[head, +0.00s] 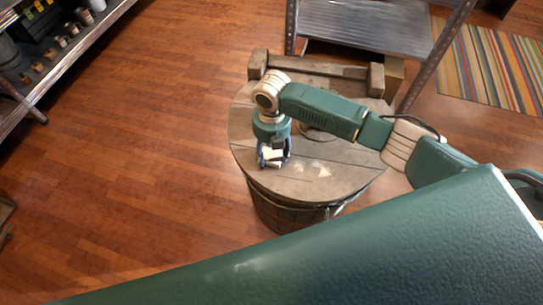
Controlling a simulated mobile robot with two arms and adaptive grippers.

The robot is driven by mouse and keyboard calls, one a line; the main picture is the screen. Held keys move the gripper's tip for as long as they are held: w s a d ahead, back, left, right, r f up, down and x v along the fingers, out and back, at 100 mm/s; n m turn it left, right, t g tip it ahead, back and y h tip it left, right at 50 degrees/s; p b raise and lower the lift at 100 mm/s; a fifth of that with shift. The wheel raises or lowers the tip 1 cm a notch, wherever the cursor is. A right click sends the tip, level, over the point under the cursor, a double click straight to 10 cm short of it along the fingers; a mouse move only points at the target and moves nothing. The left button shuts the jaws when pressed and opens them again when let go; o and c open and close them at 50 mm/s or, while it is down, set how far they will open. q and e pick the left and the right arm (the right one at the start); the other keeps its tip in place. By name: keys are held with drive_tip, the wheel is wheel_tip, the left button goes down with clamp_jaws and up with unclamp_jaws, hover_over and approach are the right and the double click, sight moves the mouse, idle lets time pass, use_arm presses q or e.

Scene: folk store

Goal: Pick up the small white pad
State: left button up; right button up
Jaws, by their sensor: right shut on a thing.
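The small white pad (272,154) shows as a white patch between the fingers of my right gripper (273,161). My right gripper points down over the left part of the round wooden barrel top (300,185) and is shut on the pad. The fingers hide part of the pad, and I cannot tell whether it still touches the wood. My left gripper is not in view.
A wooden frame (325,68) stands behind the barrel, near a metal shelf unit (365,22). A striped rug (490,65) lies at the upper right. A shelf with small jars (60,42) is at the upper left. The wood floor (130,170) at left is clear.

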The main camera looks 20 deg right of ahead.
sight(272, 156)
drive_tip(key=shift+c, duration=0.2)
drive_tip(key=shift+w+r, duration=0.1)
drive_tip(key=shift+r, duration=0.35)
wheel_tip(272, 156, up, 19)
drive_tip(key=shift+r+b, duration=0.1)
drive_tip(key=shift+b, duration=0.45)
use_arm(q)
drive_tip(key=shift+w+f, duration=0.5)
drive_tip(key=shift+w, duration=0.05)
use_arm(e)
drive_tip(key=shift+c, duration=0.3)
